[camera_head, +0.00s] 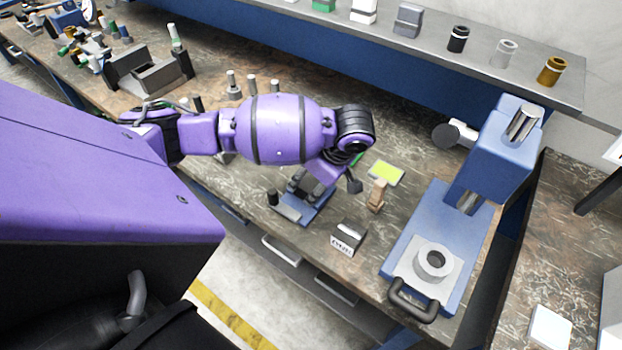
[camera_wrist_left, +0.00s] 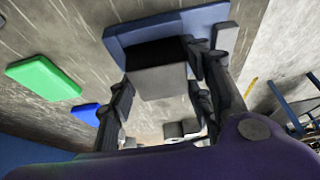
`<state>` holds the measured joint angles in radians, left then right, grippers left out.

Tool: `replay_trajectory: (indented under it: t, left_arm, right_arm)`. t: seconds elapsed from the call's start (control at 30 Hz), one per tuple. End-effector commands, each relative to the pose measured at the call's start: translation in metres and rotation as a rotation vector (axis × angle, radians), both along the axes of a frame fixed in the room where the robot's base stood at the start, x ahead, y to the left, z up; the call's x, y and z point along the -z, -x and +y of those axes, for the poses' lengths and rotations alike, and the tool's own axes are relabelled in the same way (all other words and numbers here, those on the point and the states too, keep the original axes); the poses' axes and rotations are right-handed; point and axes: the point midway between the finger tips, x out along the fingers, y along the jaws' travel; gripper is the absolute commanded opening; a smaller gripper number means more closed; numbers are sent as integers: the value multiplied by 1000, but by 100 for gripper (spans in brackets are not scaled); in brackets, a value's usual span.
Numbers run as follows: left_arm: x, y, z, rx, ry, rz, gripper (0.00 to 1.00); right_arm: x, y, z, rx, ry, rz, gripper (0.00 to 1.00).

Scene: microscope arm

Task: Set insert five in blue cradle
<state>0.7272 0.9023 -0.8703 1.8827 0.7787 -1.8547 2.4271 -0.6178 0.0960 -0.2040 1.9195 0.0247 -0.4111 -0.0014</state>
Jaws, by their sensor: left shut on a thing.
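My left gripper (camera_wrist_left: 163,82) is shut on a grey block, the insert (camera_wrist_left: 166,80), in the left wrist view. Its dark fingers are on both sides of the block. The blue cradle (camera_wrist_left: 120,38) lies just beyond the insert; I cannot tell whether the insert rests in it or is just above. In the head view the blue cradle (camera_head: 318,206) is on the bench, below my purple wrist. My left gripper (camera_head: 304,186) is over it, partly hidden by the arm. No number is readable on the insert. My right gripper is not in view.
A grey labelled block (camera_head: 348,237), a tan piece (camera_head: 377,196) and a yellow-green pad (camera_head: 386,173) stand right of the cradle. A blue microscope stand (camera_head: 420,226) is farther right. Grey posts (camera_head: 253,84) stand behind my arm. The bench's front edge is close.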

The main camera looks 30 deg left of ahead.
Motion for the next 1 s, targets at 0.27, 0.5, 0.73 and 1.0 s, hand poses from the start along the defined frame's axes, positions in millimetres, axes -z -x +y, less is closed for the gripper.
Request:
replay_trajectory:
  t: [0.27, 0.5, 0.73, 1.0]
  left_arm:
    - [1, 0, 0, 0, 0, -1, 65]
    - [2, 0, 0, 0, 0, 0, 65]
    - [-14, -1, -7, 1, 2, -3, 65]
    - [-72, 0, -28, 4, -2, -8, 65]
  right_arm:
    - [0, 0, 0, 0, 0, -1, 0]
    - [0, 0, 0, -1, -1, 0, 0]
    - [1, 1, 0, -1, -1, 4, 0]
    - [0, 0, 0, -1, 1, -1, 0]
